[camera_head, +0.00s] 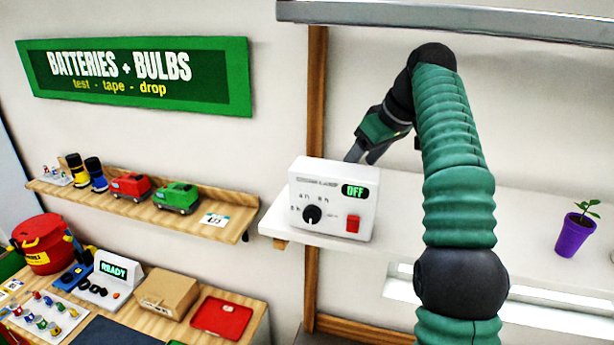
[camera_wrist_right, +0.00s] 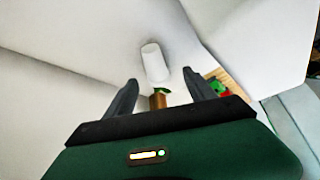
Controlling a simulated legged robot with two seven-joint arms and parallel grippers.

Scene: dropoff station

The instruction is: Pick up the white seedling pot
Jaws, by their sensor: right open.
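The white seedling pot (camera_wrist_right: 153,62) shows in the right wrist view as a plain white cylinder, just beyond and between my fingertips. A bit of green leaf (camera_wrist_right: 163,90) shows at its lower end in that picture, so it appears upside down there. My right gripper (camera_wrist_right: 160,80) is open, with a finger on either side of the line to the pot and no visible contact. In the head view my right gripper (camera_head: 363,151) is behind the white control box (camera_head: 332,205). I cannot make out the white pot there. My left gripper is not in view.
The white box reads OFF and stands at the left end of the white shelf (camera_head: 535,215). A purple pot with a seedling (camera_head: 574,235) stands at its right. A wooden shelf (camera_head: 225,228) at left holds boots and toy vehicles. A metal bar (camera_head: 450,18) crosses above.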

